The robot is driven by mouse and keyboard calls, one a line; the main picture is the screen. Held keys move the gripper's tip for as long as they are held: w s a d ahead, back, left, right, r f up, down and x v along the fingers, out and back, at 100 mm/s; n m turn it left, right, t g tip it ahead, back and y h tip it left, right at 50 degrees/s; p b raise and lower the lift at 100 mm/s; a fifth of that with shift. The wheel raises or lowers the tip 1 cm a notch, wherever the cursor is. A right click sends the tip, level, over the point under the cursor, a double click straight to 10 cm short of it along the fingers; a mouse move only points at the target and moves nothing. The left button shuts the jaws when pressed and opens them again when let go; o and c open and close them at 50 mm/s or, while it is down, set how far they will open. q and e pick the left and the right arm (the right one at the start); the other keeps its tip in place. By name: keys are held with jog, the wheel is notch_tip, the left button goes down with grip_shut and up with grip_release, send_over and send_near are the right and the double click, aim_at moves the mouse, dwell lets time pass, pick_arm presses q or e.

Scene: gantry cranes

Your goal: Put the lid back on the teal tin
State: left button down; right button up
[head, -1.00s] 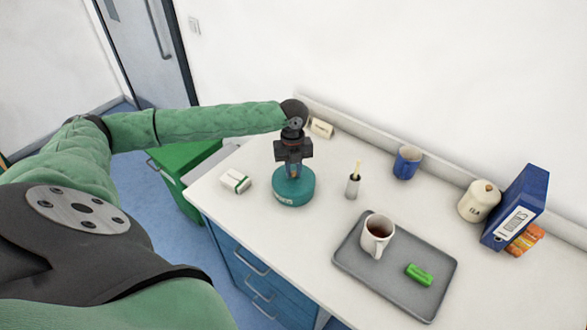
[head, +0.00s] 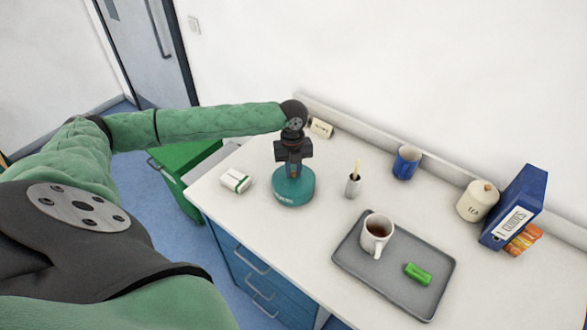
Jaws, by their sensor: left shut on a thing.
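The teal tin (head: 293,190) stands upright on the white counter, left of the middle. My left gripper (head: 293,171) points straight down over it, with its fingertips at the middle of the tin's top. It is shut on the lid's knob, which the fingers mostly hide. The lid (head: 282,179) is teal like the tin and lies at its top; from this angle I cannot tell whether it is fully seated. My right gripper is not in view.
A white box (head: 236,180) lies left of the tin, and a small holder (head: 353,186) stands to its right. A grey tray (head: 345,255) holds a mug (head: 376,233) and a green block (head: 418,273). A blue cup (head: 406,162), jar (head: 477,202) and binder (head: 516,207) stand near the wall.

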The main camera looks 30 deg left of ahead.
pick_arm(q)
jog(key=c, duration=0.7)
grip_release()
jog(key=shift+c, duration=0.2)
jog(key=shift+r, duration=0.1)
jog(key=shift+r+p, duration=2)
jog(key=shift+r, duration=1.4)
